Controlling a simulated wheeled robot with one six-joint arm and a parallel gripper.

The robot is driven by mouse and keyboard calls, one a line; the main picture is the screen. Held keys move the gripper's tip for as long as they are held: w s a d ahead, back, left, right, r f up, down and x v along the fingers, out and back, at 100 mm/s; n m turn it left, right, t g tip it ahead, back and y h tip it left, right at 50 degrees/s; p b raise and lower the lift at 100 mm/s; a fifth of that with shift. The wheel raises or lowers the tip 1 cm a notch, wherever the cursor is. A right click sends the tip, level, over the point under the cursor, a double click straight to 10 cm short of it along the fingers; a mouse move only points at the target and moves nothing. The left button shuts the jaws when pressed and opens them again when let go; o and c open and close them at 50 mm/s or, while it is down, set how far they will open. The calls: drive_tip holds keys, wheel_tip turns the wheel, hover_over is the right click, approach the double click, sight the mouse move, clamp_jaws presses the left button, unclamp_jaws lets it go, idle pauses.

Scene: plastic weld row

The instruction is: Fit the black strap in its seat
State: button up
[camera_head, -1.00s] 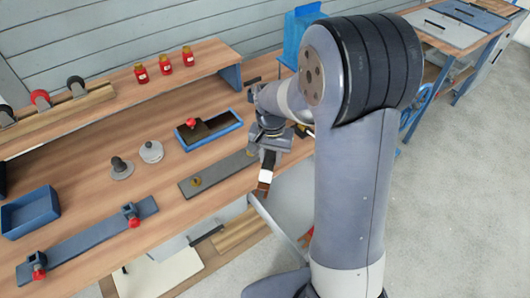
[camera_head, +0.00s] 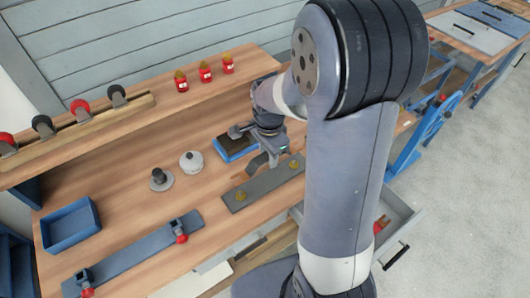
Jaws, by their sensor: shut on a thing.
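My gripper (camera_head: 270,152) is over the bench, just above the right part of a dark grey plate. It is shut on a small dark piece (camera_head: 257,162) that sticks out down and left; it appears to be the black strap, but its shape is mostly hidden. The dark grey plate (camera_head: 262,187) lies flat on the bench with a brass knob (camera_head: 240,196) on its left part and another brass knob (camera_head: 294,163) on its right part. I cannot tell whether the held piece touches the plate.
A blue tray (camera_head: 232,156) is behind my gripper. A blue bar (camera_head: 140,252) with two red-knobbed clamps, a blue bin (camera_head: 70,224) and two round pieces stand to the left. Red jars (camera_head: 205,72) stand on the shelf. An open drawer (camera_head: 400,215) sticks out at the right.

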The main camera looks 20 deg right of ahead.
drive_tip(key=shift+f+b, duration=1.95)
drive_tip(key=shift+f, duration=0.55)
drive_tip(key=shift+f+b, duration=0.55)
drive_tip(key=shift+f, duration=0.25)
drive_tip(key=shift+f, duration=0.1)
drive_tip(key=shift+f+b, duration=0.45)
drive_tip(key=shift+f+b, duration=0.3)
drive_tip(key=shift+f, duration=0.1)
idle(0.5)
drive_tip(key=o, duration=1.5)
drive_tip(key=shift+c, duration=0.2)
